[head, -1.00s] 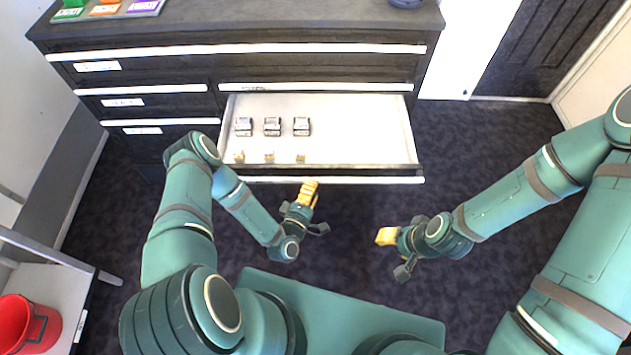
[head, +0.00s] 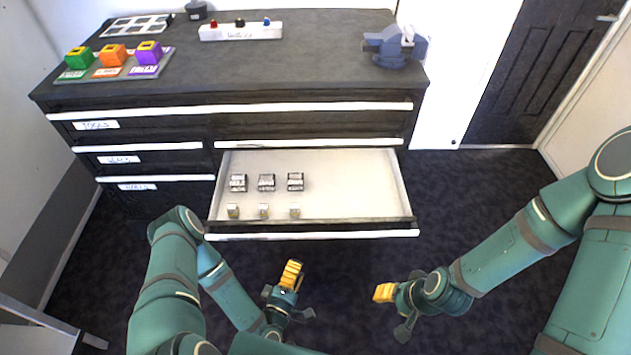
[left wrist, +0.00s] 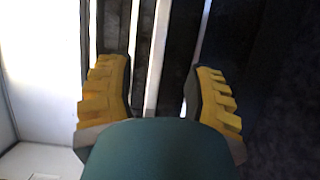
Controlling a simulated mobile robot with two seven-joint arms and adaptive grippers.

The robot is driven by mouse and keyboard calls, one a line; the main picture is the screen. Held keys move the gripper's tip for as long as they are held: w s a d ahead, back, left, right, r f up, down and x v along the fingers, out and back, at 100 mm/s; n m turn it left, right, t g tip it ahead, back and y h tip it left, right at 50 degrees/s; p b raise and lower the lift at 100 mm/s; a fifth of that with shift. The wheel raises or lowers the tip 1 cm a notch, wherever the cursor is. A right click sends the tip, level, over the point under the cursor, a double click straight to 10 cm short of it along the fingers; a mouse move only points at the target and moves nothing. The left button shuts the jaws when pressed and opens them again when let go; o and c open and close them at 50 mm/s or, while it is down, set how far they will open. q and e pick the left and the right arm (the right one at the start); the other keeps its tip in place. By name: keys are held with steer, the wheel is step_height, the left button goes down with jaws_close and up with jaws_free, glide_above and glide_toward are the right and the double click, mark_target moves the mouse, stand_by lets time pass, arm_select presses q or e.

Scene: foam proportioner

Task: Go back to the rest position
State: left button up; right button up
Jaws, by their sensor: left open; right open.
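My left gripper (head: 291,274) hangs in front of the open drawer, below its front edge in the head view. Its yellow-padded fingers also show in the left wrist view (left wrist: 160,95), spread apart with nothing between them. My right gripper (head: 385,292) is to the right of it, over the dark floor, open and with nothing seen in it. Both grippers are clear of the cabinet in the head view.
The open drawer (head: 355,190) holds several small metal parts in two rows. The cabinet top (head: 290,65) carries coloured blocks (head: 112,56), a white strip with knobs (head: 240,32) and a blue vise (head: 395,46). Dark carpet (head: 470,190) is free to the right.

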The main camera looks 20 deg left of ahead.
arm_select(q)
steer(key=w+d+r+m+g+h, duration=0.2)
steer(key=w+d+m+g+h, duration=0.15)
steer(key=m+g, duration=0.6)
steer(key=s+d+r+m+g+y, duration=0.2)
steer(key=s+r+m+g, duration=0.3)
steer(key=s+r+g, duration=0.1)
steer(key=s+r, duration=0.1)
steer(key=s, duration=0.1)
steer(key=shift+s+d+r+m+g, duration=0.2)
steer(key=shift+s+d+m+g, duration=0.05)
steer(key=shift+s+m+g, duration=0.15)
stand_by(0.4)
steer(key=shift+c, duration=0.6)
